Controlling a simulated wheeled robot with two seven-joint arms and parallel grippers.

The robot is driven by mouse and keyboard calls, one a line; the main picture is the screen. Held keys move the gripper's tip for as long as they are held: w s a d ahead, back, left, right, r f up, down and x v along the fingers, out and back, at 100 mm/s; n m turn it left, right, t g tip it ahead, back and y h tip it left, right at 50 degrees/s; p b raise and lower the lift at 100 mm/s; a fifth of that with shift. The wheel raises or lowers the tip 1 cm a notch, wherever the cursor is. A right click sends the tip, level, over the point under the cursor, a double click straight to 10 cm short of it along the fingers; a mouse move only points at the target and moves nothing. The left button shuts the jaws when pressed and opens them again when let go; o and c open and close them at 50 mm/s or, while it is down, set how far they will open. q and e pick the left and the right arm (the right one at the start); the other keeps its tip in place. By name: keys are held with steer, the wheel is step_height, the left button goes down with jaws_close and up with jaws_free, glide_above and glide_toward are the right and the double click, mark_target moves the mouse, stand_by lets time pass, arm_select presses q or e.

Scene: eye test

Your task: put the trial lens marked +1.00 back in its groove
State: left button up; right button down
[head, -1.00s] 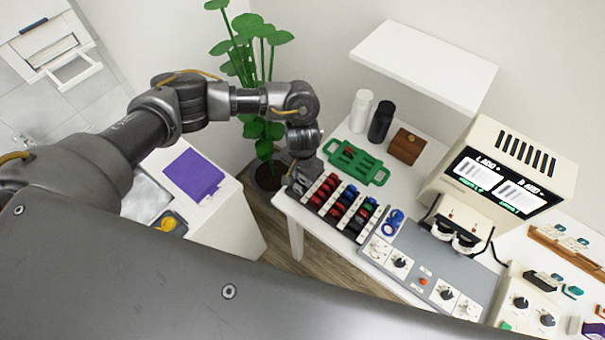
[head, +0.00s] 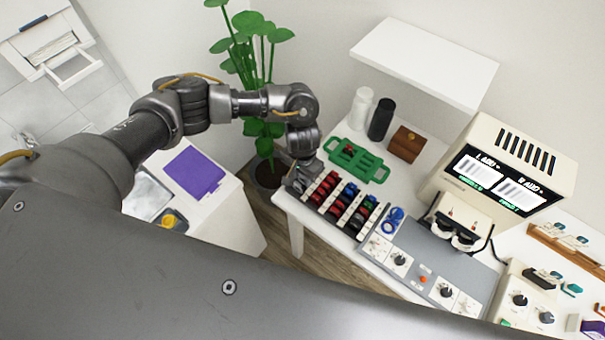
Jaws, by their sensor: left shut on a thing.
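My left gripper (head: 301,177) points down at the left end of the lens rack (head: 331,212), near the table's left edge. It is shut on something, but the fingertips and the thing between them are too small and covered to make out. The rack holds rows of red, dark, blue and green rimmed lenses in grooves. The +1.00 marking cannot be read on any lens. A green tray (head: 374,171) with two handles lies behind the rack, with a small red thing on it. My right gripper is not in view.
A white bottle (head: 361,108), a black bottle (head: 381,119) and a brown box (head: 406,144) stand behind the tray. A beige display machine (head: 506,165) stands right.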

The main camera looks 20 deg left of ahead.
arm_select(q)
steer(key=shift+f, duration=0.95)
steer(key=o, duration=1)
step_height(320, 180, up, 11)
steer(key=shift+f+p, duration=0.1)
steer(key=shift+p, duration=0.2)
